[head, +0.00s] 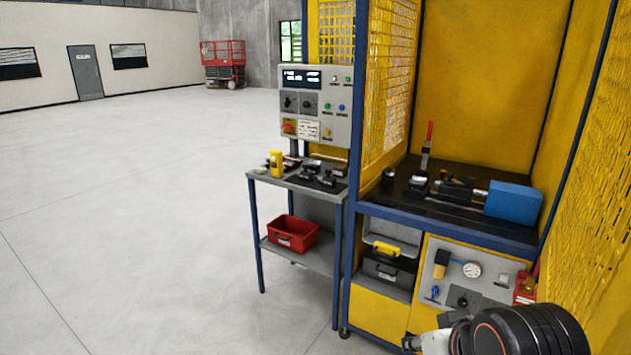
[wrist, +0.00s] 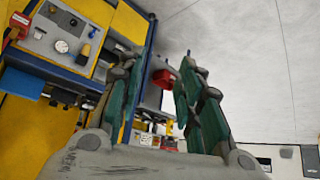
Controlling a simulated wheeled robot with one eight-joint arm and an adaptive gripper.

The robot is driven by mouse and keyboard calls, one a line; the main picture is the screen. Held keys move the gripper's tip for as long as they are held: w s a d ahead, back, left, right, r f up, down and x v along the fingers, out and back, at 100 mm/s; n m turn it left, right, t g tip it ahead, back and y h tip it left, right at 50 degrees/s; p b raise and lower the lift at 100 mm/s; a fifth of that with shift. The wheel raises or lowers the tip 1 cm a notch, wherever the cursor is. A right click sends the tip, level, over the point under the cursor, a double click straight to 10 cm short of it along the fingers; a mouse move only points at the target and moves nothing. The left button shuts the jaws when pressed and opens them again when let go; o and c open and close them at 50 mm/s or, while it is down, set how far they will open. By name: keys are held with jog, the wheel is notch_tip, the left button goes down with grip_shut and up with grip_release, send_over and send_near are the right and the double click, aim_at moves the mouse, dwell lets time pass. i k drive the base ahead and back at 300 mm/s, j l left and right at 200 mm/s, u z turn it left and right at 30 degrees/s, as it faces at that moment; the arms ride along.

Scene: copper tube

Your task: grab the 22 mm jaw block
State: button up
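Several small dark blocks (head: 311,170) sit on a dark mat on top of the grey side table (head: 270,177) in the head view. They look like jaw blocks, but they are too small to tell which is the 22 mm one. My gripper shows in the wrist view (wrist: 168,52) with its two green-sided fingers spread apart and nothing between them. My arm shows at the lower right of the head view, well apart from the side table. No jaw block can be made out in the wrist view.
A yellow mesh cage (head: 390,85) with a machine bed and a blue block (head: 513,203) stands right of the side table. A control panel (head: 315,104) rises behind the table. A red bin (head: 293,233) sits on its lower shelf. The floor at left is clear.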

aim_at(416, 183)
jog(key=i+z, duration=0.15)
jog(key=i, duration=0.5)
jog(key=i+j+z, duration=0.2)
jog(key=i, duration=0.45)
jog(key=i+j+z, duration=0.15)
jog(key=i, duration=0.5)
jog(key=i+z, duration=0.35)
jog(key=i, duration=0.55)
